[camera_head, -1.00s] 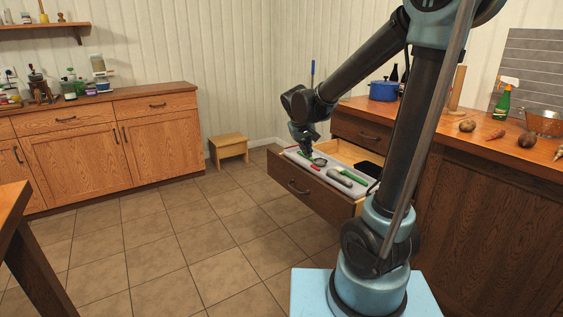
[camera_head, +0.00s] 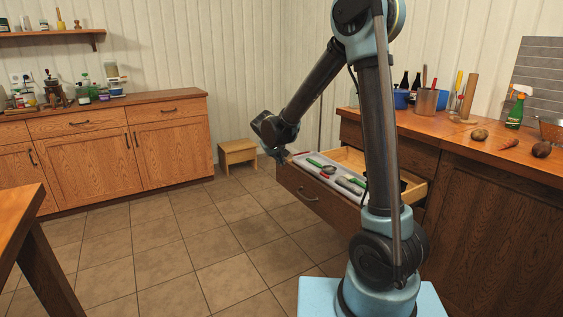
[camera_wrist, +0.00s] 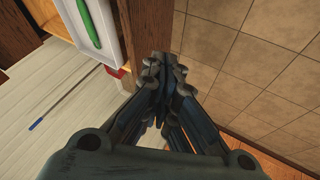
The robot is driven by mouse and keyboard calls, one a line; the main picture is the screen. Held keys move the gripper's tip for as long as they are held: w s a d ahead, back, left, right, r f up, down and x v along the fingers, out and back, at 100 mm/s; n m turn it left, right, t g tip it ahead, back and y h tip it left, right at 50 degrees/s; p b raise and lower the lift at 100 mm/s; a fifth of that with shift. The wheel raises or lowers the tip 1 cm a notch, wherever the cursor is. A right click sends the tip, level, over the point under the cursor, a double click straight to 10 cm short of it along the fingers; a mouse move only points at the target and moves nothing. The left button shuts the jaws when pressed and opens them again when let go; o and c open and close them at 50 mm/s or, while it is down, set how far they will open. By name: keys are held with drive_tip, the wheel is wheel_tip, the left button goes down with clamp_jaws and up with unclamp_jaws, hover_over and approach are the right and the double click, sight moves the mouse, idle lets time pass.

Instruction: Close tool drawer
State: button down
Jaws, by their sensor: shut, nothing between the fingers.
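The tool drawer (camera_head: 310,199) stands pulled out from the wooden counter, its dark front facing the open floor. A light grey utensil tray (camera_head: 325,174) lies in it with green-handled and grey tools; the tray's corner and a green handle also show in the wrist view (camera_wrist: 108,48). My gripper (camera_head: 282,160) is at the far left end of the drawer front, near its top edge. In the wrist view my gripper (camera_wrist: 158,62) is shut and empty, over or beside the end of the drawer front. I cannot tell whether it touches the wood.
The counter (camera_head: 450,135) carries a utensil pot (camera_head: 426,101), bottles and vegetables. A small wooden stool (camera_head: 238,153) stands by the back wall. Tiled floor (camera_head: 190,235) is clear before the drawer. A blue-tipped rod (camera_wrist: 62,102) shows in the wrist view.

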approach(292, 170)
wheel_tip(292, 170, down, 3)
drive_tip(key=a, duration=0.2)
drive_tip(key=shift+w+d+f, duration=0.2)
drive_tip(key=shift+w+d, duration=0.4)
drive_tip(key=shift+d, duration=0.15)
drive_tip(key=shift+w+d+f, duration=0.2)
drive_tip(key=shift+w+d, duration=0.35)
drive_tip(key=shift+d, duration=0.2)
drive_tip(key=shift+w, duration=0.1)
